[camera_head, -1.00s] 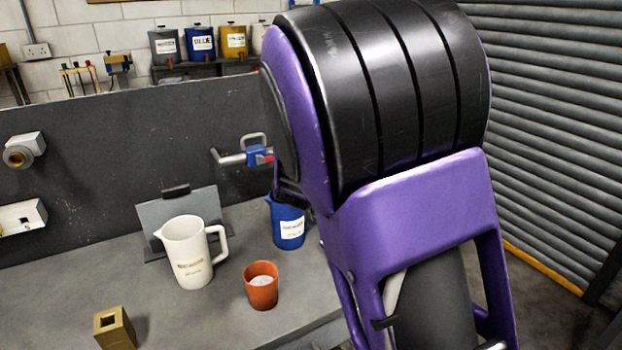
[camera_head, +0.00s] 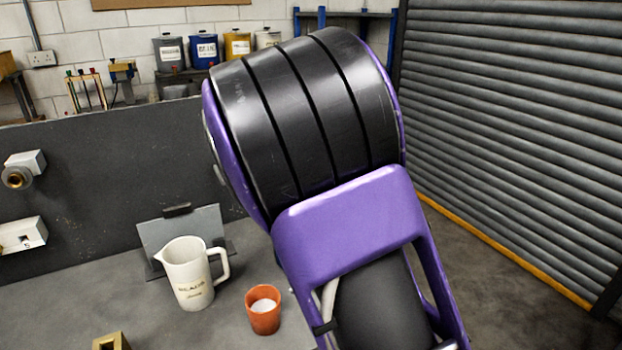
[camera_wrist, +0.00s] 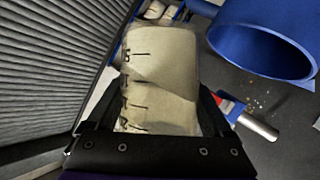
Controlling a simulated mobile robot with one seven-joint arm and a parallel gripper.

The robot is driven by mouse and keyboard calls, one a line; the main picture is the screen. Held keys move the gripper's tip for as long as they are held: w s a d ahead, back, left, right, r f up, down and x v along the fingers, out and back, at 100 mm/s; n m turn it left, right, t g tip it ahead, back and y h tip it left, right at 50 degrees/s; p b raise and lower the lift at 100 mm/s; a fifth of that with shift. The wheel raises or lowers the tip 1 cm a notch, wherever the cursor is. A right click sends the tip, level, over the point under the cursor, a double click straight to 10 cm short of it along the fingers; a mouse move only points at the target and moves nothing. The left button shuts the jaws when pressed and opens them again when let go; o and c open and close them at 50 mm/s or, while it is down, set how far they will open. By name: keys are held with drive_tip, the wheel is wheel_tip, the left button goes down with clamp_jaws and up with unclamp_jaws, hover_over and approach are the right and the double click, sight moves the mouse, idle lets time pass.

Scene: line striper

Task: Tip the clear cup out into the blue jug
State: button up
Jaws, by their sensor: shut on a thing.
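The clear cup (camera_wrist: 160,70) stands large in the middle of the wrist view. It has dark graduation marks and looks pale beige, with its contents hard to tell apart from its wall. My gripper (camera_wrist: 162,108) is shut on the cup, a finger at each side. The blue jug (camera_wrist: 262,42) is at the upper right of the wrist view, its open mouth and rim showing, to the right of the cup and apart from it in the picture. In the head view my arm hides the cup, the gripper and the blue jug.
In the head view a white jug (camera_head: 188,275) and an orange cup (camera_head: 263,311) with pale contents stand on the grey bench (camera_head: 225,330). A brass block (camera_head: 112,342) is at the bottom left. A metal spout (camera_wrist: 256,126) shows right of the cup in the wrist view.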

drive_tip(key=shift+d+n+h+p, duration=0.2)
drive_tip(key=shift+n+h+p, duration=0.5)
drive_tip(key=shift+n+p, duration=0.25)
drive_tip(key=shift+f+n+t+h, duration=0.2)
drive_tip(key=shift+n+h, duration=0.05)
drive_tip(key=shift+n, duration=0.35)
drive_tip(key=shift+f+n+t+h, duration=0.15)
drive_tip(key=shift+n+t+h, duration=0.1)
drive_tip(key=shift+n, duration=0.3)
drive_tip(key=shift+d, duration=0.15)
drive_tip(key=shift+n, duration=0.3)
drive_tip(key=shift+a+f+n+t+h, duration=0.2)
drive_tip(key=shift+n+t+h, duration=0.15)
drive_tip(key=shift+n+h, duration=0.25)
idle(0.9)
drive_tip(key=shift+n, duration=0.3)
